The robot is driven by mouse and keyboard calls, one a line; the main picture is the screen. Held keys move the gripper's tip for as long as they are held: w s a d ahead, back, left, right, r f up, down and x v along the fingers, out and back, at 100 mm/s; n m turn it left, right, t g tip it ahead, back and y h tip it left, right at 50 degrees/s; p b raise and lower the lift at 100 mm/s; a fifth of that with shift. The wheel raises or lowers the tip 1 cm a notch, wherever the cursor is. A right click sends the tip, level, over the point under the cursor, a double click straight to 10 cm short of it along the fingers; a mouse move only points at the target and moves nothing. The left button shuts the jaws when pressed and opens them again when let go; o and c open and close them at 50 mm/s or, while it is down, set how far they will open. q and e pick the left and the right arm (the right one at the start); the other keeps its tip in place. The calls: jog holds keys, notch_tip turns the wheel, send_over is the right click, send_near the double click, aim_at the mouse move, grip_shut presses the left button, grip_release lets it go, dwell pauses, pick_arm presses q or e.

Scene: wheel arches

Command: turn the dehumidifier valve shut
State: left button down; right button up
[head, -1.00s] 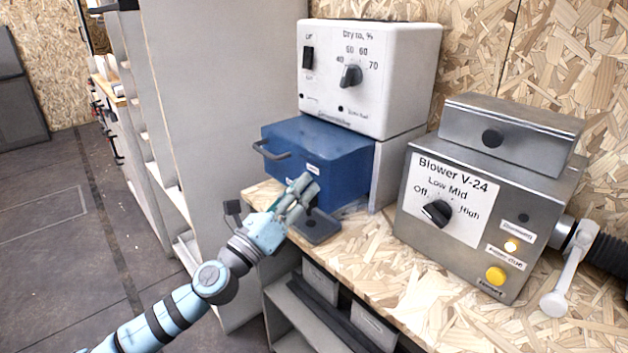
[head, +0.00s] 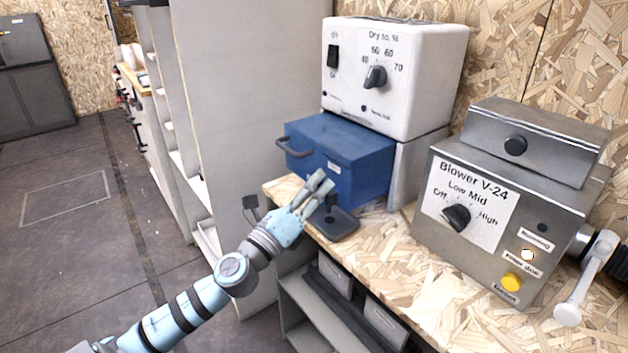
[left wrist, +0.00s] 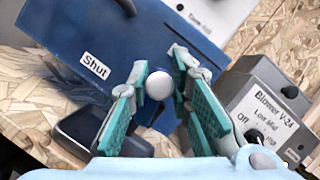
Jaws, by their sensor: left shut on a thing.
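The dehumidifier is a white box (head: 385,105) with a dial, above a blue box (head: 350,155) with a side handle. My left gripper (head: 318,185) is at the front of the blue box. In the left wrist view its green finger pads (left wrist: 165,100) stand on either side of a pale round knob (left wrist: 159,86), which looks like the end of the valve handle. The gripper is shut on this handle. A "Shut" label (left wrist: 95,65) is on the blue face to the left of the knob. The rest of the valve is mostly hidden by the fingers. My right gripper is out of view.
A tall grey cabinet (head: 235,110) stands at the left.

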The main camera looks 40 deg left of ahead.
pick_arm(q)
jog(key=n+p, duration=0.2)
jog(key=a+n+g+y+p, duration=0.1)
jog(key=n+p, duration=0.2)
jog(key=n+g+y+p, duration=0.1)
jog(key=n+p, duration=0.1)
jog(key=shift+w+a+f, duration=0.2)
jog(key=shift+a, duration=0.1)
jog(key=n+g+p, duration=0.1)
jog(key=n+p, duration=0.2)
jog(key=p, duration=0.2)
jog(key=f+n+g+p, duration=0.1)
jog(key=n+p, duration=0.1)
jog(key=p, duration=0.2)
jog(key=a+f+n+g+p, duration=0.1)
jog(key=n+p, duration=0.2)
jog(key=p, duration=0.2)
jog(key=shift+w+n+p, duration=0.3)
jog(key=shift+w, duration=0.05)
jog(key=shift+f+n+g+p, duration=0.3)
jog(key=shift+f+p, duration=0.1)
jog(key=shift+p, duration=0.35)
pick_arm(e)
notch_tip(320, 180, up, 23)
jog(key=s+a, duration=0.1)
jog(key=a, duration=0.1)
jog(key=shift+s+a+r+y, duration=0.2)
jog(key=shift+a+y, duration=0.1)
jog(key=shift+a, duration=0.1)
